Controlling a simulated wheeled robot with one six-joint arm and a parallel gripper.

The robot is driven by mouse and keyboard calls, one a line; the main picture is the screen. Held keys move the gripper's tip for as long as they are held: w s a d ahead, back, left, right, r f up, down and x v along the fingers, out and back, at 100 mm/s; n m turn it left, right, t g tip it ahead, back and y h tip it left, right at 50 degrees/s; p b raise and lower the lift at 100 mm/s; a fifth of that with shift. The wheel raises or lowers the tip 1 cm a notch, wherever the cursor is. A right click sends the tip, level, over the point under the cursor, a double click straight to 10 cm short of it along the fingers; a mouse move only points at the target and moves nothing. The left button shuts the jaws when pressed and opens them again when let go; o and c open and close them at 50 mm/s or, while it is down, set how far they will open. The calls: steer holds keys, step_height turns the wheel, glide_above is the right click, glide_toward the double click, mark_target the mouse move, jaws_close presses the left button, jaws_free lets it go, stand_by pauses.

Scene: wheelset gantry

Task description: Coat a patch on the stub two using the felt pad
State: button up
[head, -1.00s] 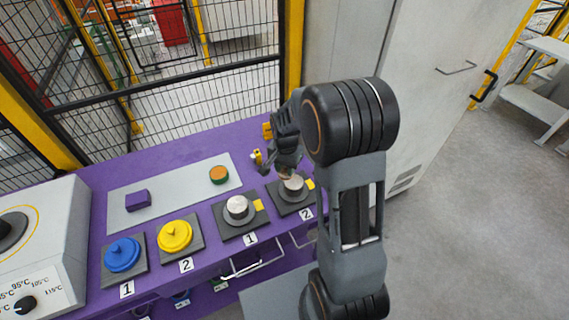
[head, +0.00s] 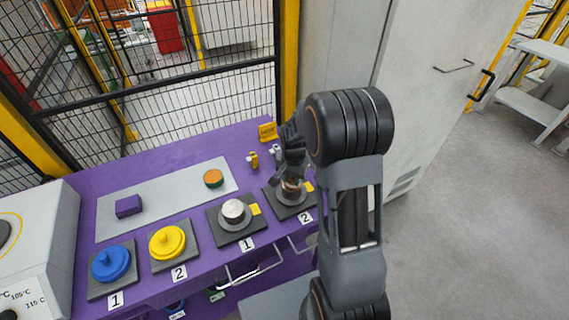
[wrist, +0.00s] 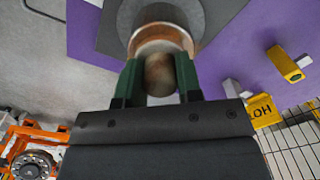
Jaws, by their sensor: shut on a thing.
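My gripper (head: 291,179) is shut on a round brown felt pad (wrist: 160,38), with the dark fingers (wrist: 160,80) on both sides of its knob. In the head view the pad (head: 291,185) is over stub two (head: 291,198), on the dark plate labelled 2 at the right. The pad hides most of the stub's pale top. The stub's grey round base also shows behind the pad in the wrist view (wrist: 203,12). I cannot tell whether the pad presses on the stub or hovers just above it.
Stub one (head: 233,211) stands to the left, with a yellow lid (head: 167,242) and a blue lid (head: 110,263) beyond. A yellow sign (head: 268,132) and a mesh fence are behind.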

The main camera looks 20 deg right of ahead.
mark_target(283, 188)
steer(key=d, duration=0.3)
steer(key=shift+w+d, duration=0.1)
steer(key=shift+w, duration=0.05)
steer(key=shift+d, duration=0.1)
steer(key=shift+s+a, duration=0.2)
steer(key=shift+a, duration=1.55)
steer(key=shift+s+a, duration=0.15)
steer(key=shift+a, duration=1.6)
step_height(283, 188, up, 8)
steer(key=p, duration=0.5)
